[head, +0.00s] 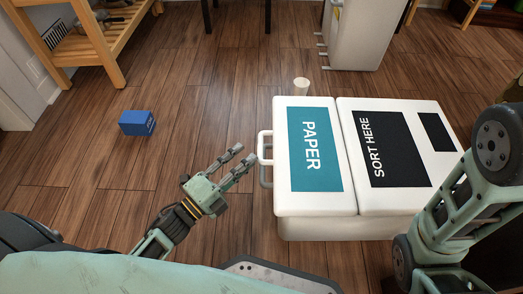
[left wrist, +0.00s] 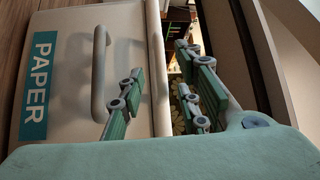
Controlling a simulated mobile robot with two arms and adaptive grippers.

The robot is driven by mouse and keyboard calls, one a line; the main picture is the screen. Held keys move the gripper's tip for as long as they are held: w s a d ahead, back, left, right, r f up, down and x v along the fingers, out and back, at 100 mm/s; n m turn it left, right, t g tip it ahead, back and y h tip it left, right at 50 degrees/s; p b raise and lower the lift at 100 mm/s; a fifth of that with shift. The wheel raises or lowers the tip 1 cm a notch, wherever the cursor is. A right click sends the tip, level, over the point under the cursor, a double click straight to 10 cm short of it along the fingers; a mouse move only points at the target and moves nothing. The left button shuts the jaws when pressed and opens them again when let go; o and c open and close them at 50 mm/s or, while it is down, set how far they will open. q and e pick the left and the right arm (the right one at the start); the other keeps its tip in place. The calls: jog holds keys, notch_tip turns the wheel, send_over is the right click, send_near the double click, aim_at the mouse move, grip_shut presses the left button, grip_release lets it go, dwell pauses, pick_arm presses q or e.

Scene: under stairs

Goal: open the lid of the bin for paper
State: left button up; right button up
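The paper bin is the left part of a low white double bin. Its lid (head: 285,203) has a teal PAPER label and lies flat and shut. A white bar handle (head: 264,147) stands out from the bin's left side. My left gripper (head: 244,153) is just left of this handle, its fingers apart and pointing toward it, with nothing between them. In the left wrist view, the handle (left wrist: 99,75) and a teal PAPER label (left wrist: 38,87) are to the left of my open left gripper (left wrist: 160,90). My right arm shows at the right; its gripper is out of view.
The neighbouring lid (head: 347,118) bears a black SORT HERE label. A small pale cup (head: 301,86) stands behind the bin. A blue box (head: 137,123) lies on the wooden floor to the left. A wooden shelf (head: 103,50) is at the back left. The floor between is clear.

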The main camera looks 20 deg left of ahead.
aim_at(260, 145)
pick_arm(q)
jog(key=b+x, duration=0.2)
jog(key=x, duration=0.4)
jog(key=shift+w, duration=0.25)
grip_shut()
dwell(0.5)
